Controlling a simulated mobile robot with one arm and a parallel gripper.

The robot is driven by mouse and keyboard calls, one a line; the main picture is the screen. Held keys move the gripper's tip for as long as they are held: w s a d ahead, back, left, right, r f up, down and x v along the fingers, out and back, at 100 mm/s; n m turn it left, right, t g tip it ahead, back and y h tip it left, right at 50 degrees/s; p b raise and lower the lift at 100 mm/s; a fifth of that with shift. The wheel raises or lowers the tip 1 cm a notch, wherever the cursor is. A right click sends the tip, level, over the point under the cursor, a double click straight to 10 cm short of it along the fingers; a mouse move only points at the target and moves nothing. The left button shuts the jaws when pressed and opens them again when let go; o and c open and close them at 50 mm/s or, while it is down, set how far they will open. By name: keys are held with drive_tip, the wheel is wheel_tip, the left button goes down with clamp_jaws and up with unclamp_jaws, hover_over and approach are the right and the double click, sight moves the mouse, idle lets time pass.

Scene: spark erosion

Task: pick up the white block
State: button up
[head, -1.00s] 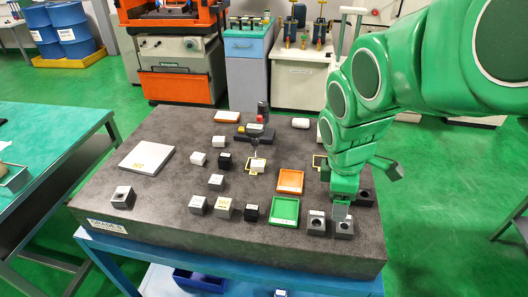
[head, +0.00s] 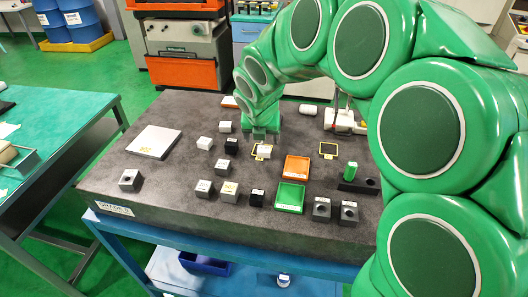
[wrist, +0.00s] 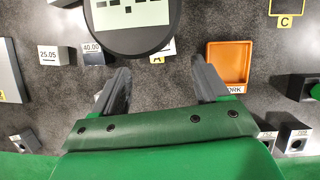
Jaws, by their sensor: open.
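Several pale blocks are on the dark stone table, and I cannot tell for sure which one is meant. One white block (head: 264,151) lies on the yellow-framed pad marked A, just in front of my gripper (head: 264,138). In the wrist view this white block (wrist: 168,49) is partly covered by a round gauge. Other white blocks stand to the left, one farther back (head: 226,127) and one nearer (head: 205,143). My gripper (wrist: 160,82) is open, with only bare table between its fingers in the wrist view. The fingertips are hidden in the head view.
The round gauge (wrist: 130,25) with a display is just beyond my fingers. A dark block (head: 231,146), an orange tray (head: 297,167), a green tray (head: 290,197) and a green cylinder (head: 350,171) in a dark holder stand around. A flat pale plate (head: 154,142) lies left.

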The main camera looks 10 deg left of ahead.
sight(264, 150)
drive_tip(key=shift+x, duration=3.85)
drive_tip(key=shift+w+d, duration=0.1)
drive_tip(key=shift+w, duration=0.05)
drive_tip(key=c, duration=1.3)
drive_tip(key=shift+r, duration=0.1)
drive_tip(key=shift+s+r, duration=0.55)
drive_tip(key=shift+r, duration=0.05)
drive_tip(key=s+r, duration=0.2)
drive_tip(key=s, duration=0.2)
drive_tip(key=s+d+r, duration=0.1)
drive_tip(key=s+r, duration=0.1)
drive_tip(key=s, duration=0.2)
drive_tip(key=s+r, duration=0.2)
drive_tip(key=s, duration=0.2)
drive_tip(key=shift+s+d+r, duration=0.25)
drive_tip(key=shift+s+r, duration=0.15)
